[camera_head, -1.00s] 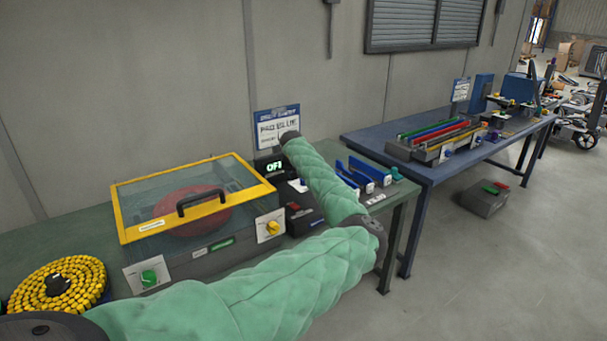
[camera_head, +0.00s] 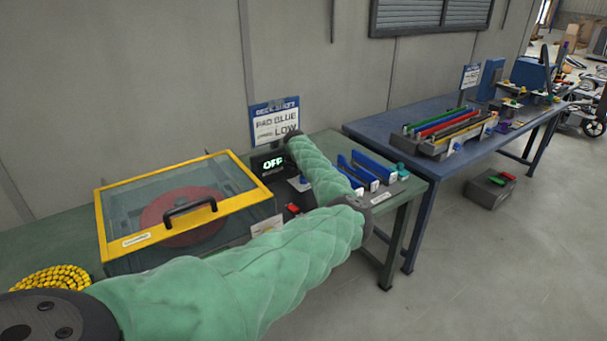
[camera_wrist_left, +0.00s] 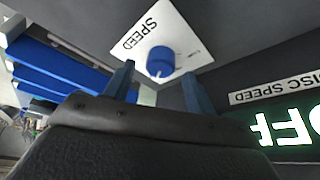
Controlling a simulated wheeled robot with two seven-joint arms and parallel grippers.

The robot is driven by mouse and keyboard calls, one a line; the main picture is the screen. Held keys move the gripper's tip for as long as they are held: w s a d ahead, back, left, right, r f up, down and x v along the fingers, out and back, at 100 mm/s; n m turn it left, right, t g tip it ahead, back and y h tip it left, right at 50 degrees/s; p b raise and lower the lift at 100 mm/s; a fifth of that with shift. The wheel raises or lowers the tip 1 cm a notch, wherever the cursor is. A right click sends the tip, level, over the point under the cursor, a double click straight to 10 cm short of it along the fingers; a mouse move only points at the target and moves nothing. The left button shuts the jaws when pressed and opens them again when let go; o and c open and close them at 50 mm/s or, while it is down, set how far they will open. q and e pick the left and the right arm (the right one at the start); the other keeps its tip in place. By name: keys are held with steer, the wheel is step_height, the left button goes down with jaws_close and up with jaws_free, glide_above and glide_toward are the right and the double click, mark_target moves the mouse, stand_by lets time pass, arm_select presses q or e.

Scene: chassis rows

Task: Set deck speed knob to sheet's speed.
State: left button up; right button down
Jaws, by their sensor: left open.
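The sheet (camera_head: 275,125) on the wall behind the bench reads "PAD BLUE" and "LOW" in the head view. The display (camera_head: 272,163) below it reads OFF; it also shows in the left wrist view (camera_wrist_left: 290,130). The blue speed knob (camera_wrist_left: 160,62) sits on a white plate (camera_wrist_left: 140,32) marked SPEED. Its white pointer mark faces the bottom of the wrist picture. My left gripper (camera_wrist_left: 158,78) is open, with its fingers either side of the knob in the picture; whether they touch it I cannot tell. In the head view my arm hides the gripper. My right gripper is not in view.
A yellow-framed clear cover (camera_head: 180,205) with a black handle stands left of my arm, over a reddish disc (camera_head: 182,215). Blue upright pieces (camera_head: 365,168) stand right of the forearm. A red button (camera_head: 293,208) shows beside it. A second bench (camera_head: 375,130) is further right.

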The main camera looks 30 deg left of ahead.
arm_select(q)
steer(key=shift+w+a+f, duration=0.1)
steer(key=shift+w+f, duration=0.15)
steer(key=shift+f, duration=0.5)
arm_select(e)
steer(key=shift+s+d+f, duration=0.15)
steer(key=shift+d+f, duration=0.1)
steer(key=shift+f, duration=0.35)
arm_select(q)
steer(key=shift+f, duration=0.15)
steer(key=c, duration=1)
